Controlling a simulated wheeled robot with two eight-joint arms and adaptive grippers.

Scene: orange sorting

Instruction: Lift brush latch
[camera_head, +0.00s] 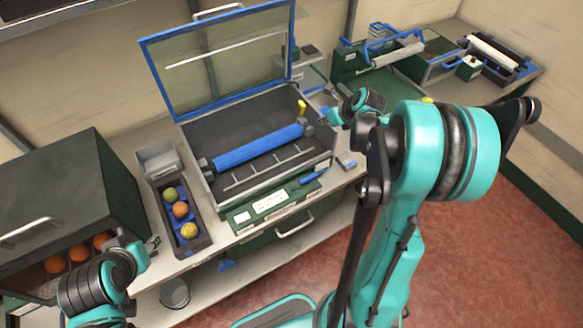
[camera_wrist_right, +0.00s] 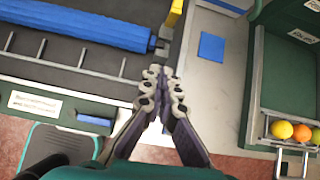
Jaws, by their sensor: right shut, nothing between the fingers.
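A blue roller brush (camera_head: 258,147) lies across the open dark machine box (camera_head: 196,150), under a raised blue-framed clear lid (camera_head: 222,60). A small yellow piece (camera_head: 302,107), which looks like the latch, stands at the brush's right end. In the right wrist view the brush (camera_wrist_right: 90,27) is at upper left and the yellow piece (camera_wrist_right: 174,14) at top. My right gripper (camera_wrist_right: 163,80) is shut and empty over the box's right edge, apart from the yellow piece. In the head view it (camera_head: 333,115) is partly hidden by its wrist. My left gripper (camera_head: 150,244) is by the bench's left front; its fingers are unclear.
A narrow tray (camera_head: 196,238) with several fruits and a grey bin (camera_head: 160,160) stand left of the machine. A dark green cabinet (camera_head: 60,185) holds oranges at far left. A blue pad (camera_wrist_right: 212,46) lies right of the box. Other machines fill the right bench.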

